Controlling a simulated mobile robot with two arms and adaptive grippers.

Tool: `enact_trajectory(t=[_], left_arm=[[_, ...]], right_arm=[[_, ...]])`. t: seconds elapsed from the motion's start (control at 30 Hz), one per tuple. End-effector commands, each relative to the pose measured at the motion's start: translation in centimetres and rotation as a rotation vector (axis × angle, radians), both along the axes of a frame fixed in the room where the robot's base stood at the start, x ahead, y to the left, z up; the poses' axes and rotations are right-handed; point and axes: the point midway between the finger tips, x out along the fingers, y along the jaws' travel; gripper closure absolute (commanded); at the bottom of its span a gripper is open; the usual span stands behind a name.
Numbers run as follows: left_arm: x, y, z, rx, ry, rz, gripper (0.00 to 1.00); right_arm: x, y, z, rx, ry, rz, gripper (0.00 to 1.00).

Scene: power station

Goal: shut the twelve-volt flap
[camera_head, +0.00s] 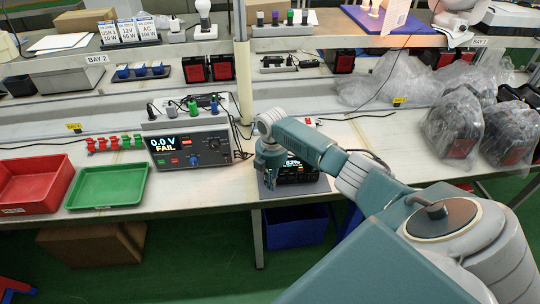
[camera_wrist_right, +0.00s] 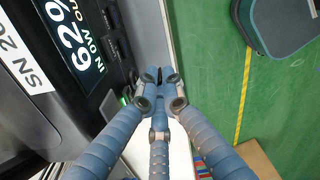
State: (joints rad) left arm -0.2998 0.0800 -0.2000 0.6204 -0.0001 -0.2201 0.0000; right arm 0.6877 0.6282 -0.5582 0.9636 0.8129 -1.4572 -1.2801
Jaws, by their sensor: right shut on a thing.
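The power station (camera_head: 300,172) stands on a grey mat (camera_head: 312,187) at the table's front edge. My right gripper (camera_head: 269,172) is at the left part of this front. In the wrist view, its fingertips (camera_wrist_right: 160,80) meet just off the front face, closed around a small dark part. The fingers hide that part, and I cannot make out the twelve-volt flap or its angle. My left gripper is not in view.
A grey tester (camera_head: 190,148) reading 0.0 V FAIL stands left of the station. A green tray (camera_head: 108,187) and a red bin (camera_head: 35,185) lie further left. Bagged units (camera_head: 455,125) crowd the right. A blue bin (camera_head: 295,226) is below the table.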

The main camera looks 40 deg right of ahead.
Motion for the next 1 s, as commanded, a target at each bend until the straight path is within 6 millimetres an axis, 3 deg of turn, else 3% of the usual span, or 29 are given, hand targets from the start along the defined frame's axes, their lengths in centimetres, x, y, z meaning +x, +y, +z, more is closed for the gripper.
enact_trajectory(t=[0.7,0.73,0.8,1.0], left_arm=[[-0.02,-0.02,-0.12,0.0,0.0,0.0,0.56],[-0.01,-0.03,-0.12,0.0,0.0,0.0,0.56],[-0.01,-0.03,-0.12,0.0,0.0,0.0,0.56],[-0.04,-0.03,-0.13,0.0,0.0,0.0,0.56]], right_arm=[[-0.07,0.02,0.0,0.004,0.003,0.057,1.0],[-0.08,0.01,0.0,0.004,0.003,0.057,0.88],[-0.08,-0.01,0.0,0.004,0.002,0.056,0.75],[-0.07,-0.15,-0.02,0.002,0.002,0.055,0.75]])
